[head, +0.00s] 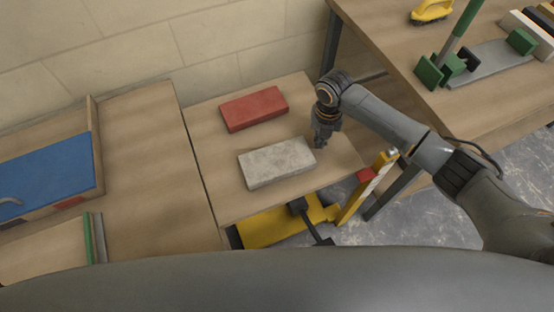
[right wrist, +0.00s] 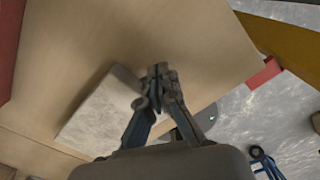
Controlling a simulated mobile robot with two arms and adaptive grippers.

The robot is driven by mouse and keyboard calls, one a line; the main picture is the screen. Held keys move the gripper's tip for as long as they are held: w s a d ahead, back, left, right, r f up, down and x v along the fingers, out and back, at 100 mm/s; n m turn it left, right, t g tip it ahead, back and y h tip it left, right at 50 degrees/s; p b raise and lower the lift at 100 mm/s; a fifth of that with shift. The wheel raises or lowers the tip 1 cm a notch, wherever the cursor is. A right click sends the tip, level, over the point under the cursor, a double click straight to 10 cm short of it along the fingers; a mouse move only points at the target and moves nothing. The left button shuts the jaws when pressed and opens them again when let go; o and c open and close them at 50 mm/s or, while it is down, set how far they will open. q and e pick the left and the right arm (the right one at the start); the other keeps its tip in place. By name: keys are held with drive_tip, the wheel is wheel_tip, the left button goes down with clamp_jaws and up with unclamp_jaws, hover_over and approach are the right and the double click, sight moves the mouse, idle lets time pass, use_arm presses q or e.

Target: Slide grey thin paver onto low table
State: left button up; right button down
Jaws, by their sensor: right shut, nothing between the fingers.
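The grey thin paver (head: 278,163) lies flat on the middle wooden tabletop (head: 240,205). It also shows in the right wrist view (right wrist: 98,118), partly hidden by the fingers. My right gripper (head: 320,143) is shut and empty, pointing down close to the paver's right end. In the right wrist view the closed fingertips (right wrist: 158,80) overlap the paver's edge; I cannot tell if they touch it. Another wooden surface (head: 150,150) adjoins on the left across a dark seam. The frames do not make clear which surface is the low table. My left gripper is out of view.
A red paver (head: 254,108) lies behind the grey one. A blue board (head: 45,175) sits in a wooden tray at the left. A yellow frame (head: 275,224) stands below the middle tabletop. A higher table (head: 400,45) with green tools is at the right. The left surface has bare room.

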drive_tip(key=shift+f+b, duration=0.4)
drive_tip(key=shift+f, duration=0.45)
drive_tip(key=shift+r, duration=0.15)
drive_tip(key=shift+p, duration=0.3)
drive_tip(key=shift+r+p, duration=0.3)
drive_tip(key=shift+p, duration=0.05)
